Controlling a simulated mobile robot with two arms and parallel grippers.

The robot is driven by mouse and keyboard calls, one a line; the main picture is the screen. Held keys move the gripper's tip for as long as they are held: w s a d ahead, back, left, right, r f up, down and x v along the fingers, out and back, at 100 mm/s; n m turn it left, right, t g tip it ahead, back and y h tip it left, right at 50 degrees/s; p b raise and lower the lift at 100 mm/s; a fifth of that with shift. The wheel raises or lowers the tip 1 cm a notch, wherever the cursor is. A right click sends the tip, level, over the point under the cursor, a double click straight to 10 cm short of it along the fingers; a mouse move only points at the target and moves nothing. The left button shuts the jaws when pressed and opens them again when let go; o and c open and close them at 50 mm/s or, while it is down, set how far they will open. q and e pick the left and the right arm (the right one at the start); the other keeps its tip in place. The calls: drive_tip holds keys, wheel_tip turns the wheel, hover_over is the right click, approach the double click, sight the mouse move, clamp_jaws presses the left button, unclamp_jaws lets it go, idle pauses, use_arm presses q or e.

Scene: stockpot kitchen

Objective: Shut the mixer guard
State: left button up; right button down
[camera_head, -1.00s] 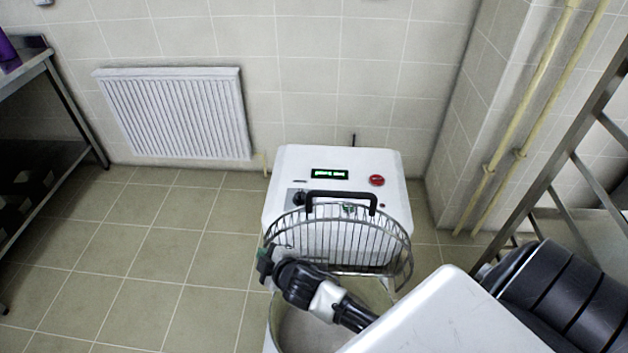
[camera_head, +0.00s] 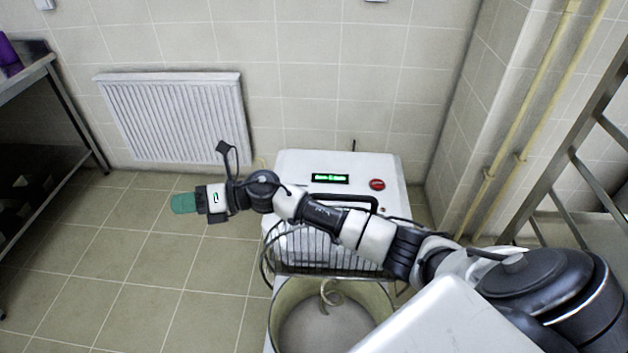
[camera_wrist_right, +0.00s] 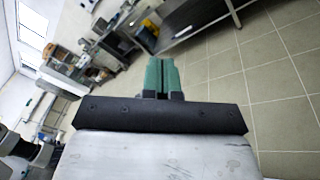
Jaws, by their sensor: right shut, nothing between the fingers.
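The white mixer (camera_head: 290,165) stands against the wall with a lit green display and a red button. Its wire guard (camera_head: 308,252) stands raised behind the bowl, partly hidden by my right arm. The bowl (camera_head: 292,297) is open on top, and a spiral hook (camera_head: 332,295) shows inside. My right gripper (camera_head: 183,203) is left of the mixer, apart from the guard, above the floor. Its green fingers are shut and empty, as the right wrist view (camera_wrist_right: 160,68) also shows. My left gripper is not in view.
A white radiator (camera_head: 175,118) hangs on the wall behind the gripper. A steel table (camera_head: 40,70) stands at the far left. A metal rack (camera_head: 590,150) and yellow pipes (camera_head: 525,130) are at the right. The tiled floor left of the mixer is clear.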

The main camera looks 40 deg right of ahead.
drive_tip(key=w+d+f+n+g+h, duration=0.25)
drive_tip(key=d+n+g+h, duration=0.55)
drive_tip(key=d, duration=0.5)
drive_tip(key=s+d+r+g+h, duration=0.1)
drive_tip(key=d+r+g+h, duration=0.2)
drive_tip(key=d, duration=0.6)
drive_tip(key=s+d+r+h, duration=0.25)
drive_tip(key=d+r, duration=0.25)
drive_tip(key=d, duration=0.4)
drive_tip(key=s+a+r+p+x, duration=0.1)
drive_tip(key=p+x, duration=0.4)
drive_tip(key=x, duration=0.6)
drive_tip(key=shift+s+a+f+n+h, duration=0.25)
drive_tip(key=shift+s+n+h, duration=0.1)
drive_tip(key=shift+s, duration=0.4)
